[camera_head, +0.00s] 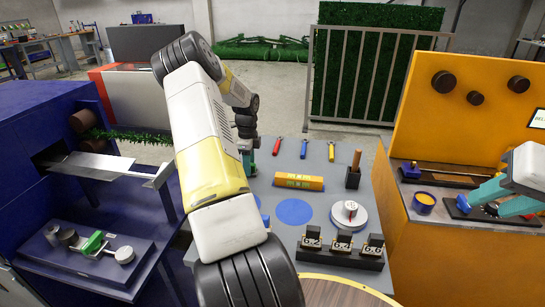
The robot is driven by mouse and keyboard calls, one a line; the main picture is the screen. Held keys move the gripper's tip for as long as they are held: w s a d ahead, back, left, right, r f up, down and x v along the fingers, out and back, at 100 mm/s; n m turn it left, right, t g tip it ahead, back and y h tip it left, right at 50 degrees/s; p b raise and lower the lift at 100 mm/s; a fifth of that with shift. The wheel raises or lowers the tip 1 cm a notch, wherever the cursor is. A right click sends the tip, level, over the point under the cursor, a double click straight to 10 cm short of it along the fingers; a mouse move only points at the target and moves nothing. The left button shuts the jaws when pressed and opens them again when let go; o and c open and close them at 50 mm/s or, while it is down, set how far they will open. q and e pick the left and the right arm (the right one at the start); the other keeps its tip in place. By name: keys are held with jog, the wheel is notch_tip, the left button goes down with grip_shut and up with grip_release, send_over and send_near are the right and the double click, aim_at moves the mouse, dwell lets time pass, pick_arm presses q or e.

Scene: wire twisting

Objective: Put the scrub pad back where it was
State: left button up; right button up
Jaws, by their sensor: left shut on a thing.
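My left gripper (248,160) shows only as a small teal part past my white and yellow forearm, at the left edge of the grey table (335,172). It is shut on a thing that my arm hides. I cannot make out a scrub pad anywhere in the picture. A flat blue disc (294,211) is in front of the block. My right gripper (484,208) has its teal fingers apart, low over a dark plate on the orange bench (425,235).
A white round dial (349,214), a row of black numbered blocks (342,245), a black holder (353,179) and small coloured tools (304,148) occupy the grey table. A blue cup (424,203) stands by my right gripper. A blue bench (150,215) with a green clamp (92,243) is left.

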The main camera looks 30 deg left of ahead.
pick_arm(q)
jog(key=o, duration=1.3)
jog(key=shift+f, duration=0.1)
notch_tip(320, 180, up, 12)
jog(key=d+r+n, duration=0.2)
jog(key=d+r, duration=0.6)
jog(key=d, duration=0.2)
jog(key=s+d+r+n+t+y, duration=0.1)
jog(key=s+d+r+n+t, duration=0.15)
jog(key=s+d+r, duration=0.6)
jog(key=s+d+n+t+h, duration=0.1)
jog(key=s+d+n, duration=0.2)
jog(key=s+d, duration=0.2)
jog(key=s+d+n+t+h, duration=0.1)
jog(key=s+d+n, duration=0.2)
jog(key=s+d, duration=0.2)
jog(key=s+d+n+t+h, duration=0.1)
jog(key=s+d+n, duration=0.2)
jog(key=s+d, duration=0.2)
jog(key=shift+s+d+r+t, duration=0.3)
jog(key=shift+s+r+t, duration=0.05)
jog(key=shift+s, duration=0.2)
